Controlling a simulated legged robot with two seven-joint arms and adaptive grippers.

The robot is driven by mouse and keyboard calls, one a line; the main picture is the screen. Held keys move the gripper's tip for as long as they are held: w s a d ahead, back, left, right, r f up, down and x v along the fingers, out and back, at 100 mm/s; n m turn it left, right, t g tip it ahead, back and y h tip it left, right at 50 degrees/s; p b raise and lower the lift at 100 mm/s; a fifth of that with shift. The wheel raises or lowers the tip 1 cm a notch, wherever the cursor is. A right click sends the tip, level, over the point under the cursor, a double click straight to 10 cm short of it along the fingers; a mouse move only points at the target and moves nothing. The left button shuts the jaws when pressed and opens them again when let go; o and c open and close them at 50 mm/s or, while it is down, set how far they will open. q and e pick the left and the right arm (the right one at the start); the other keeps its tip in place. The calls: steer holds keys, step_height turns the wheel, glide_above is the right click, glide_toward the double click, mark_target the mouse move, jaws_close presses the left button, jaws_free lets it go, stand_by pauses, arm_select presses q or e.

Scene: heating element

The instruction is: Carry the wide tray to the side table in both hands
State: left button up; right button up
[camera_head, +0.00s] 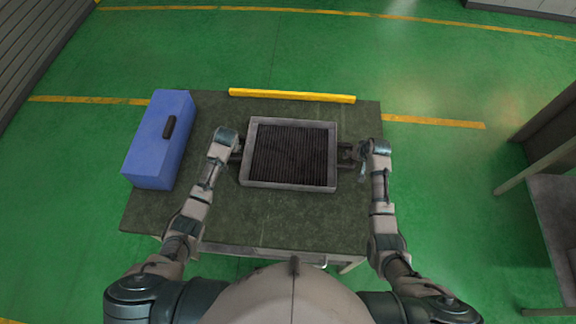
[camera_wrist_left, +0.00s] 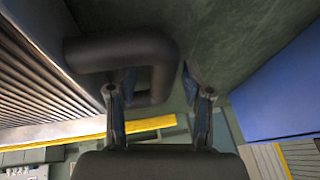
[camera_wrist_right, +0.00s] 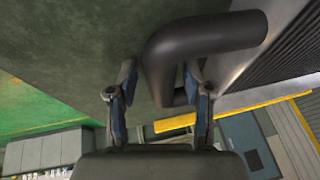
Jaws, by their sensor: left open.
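The wide tray (camera_head: 243,182) is a light metal frame around a dark ribbed panel, lying flat on the dark green table. It has a dark tubular handle at each side. My left gripper (camera_head: 236,150) is open at the left handle; in the left wrist view the handle's outer bar (camera_wrist_left: 164,68) lies between the parted fingertips. My right gripper (camera_head: 353,153) is open at the right handle; in the right wrist view that handle's outer bar (camera_wrist_right: 160,70) lies between the parted fingertips. Whether the fingers touch the bars I cannot tell.
A blue box (camera_head: 150,155) with a dark handle stands on the left of the table (camera_head: 290,225). A yellow bar (camera_head: 292,96) runs along the far edge. A grey table-like surface (camera_head: 556,205), perhaps the side table, is at far right, with green floor (camera_head: 450,190) between.

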steer(key=shift+a+r, duration=0.1)
steer(key=shift+a, duration=0.25)
steer(key=shift+d, duration=0.1)
steer(key=shift+s+d+r, duration=0.1)
steer(key=shift+d+r, duration=0.05)
steer(key=shift+r, duration=0.1)
arm_select(q)
steer(key=v, duration=1.1)
steer(key=shift+a, duration=0.2)
arm_select(e)
steer(key=v, duration=1.1)
steer(key=shift+a, duration=0.3)
arm_select(q)
steer(key=shift+d+r, duration=0.1)
steer(key=shift+r, duration=0.1)
arm_select(e)
steer(key=shift+d+r, duration=0.15)
arm_select(q)
steer(key=shift+f, duration=0.1)
